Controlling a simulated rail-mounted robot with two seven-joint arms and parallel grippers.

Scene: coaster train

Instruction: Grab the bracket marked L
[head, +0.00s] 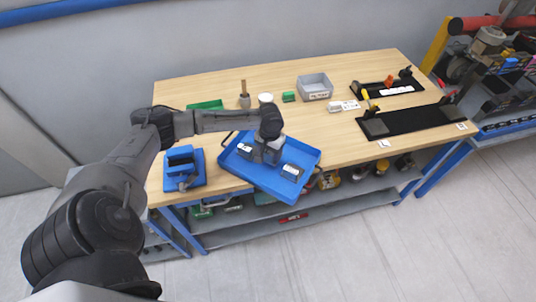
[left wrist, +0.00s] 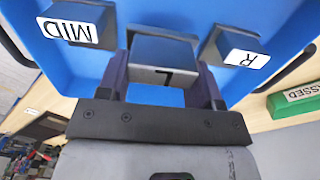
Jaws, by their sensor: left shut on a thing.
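The bracket marked L is a grey block (left wrist: 164,50) between the two dark fingers of my left gripper (left wrist: 160,82) in the left wrist view. The gripper is shut on its sides. In the head view my left gripper (head: 266,152) points down into the blue tray (head: 263,186), largely covering the L bracket. I cannot tell whether the bracket touches the tray floor. The bracket marked MID (left wrist: 78,22) and the one marked R (left wrist: 236,46) lie on either side of it, apart from the fingers. My right gripper is not in view.
The tray overhangs the table's front edge. A blue fixture (head: 182,168) stands left of it. Black fixture plates (head: 412,121) lie at the right. The table's middle right is mostly clear.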

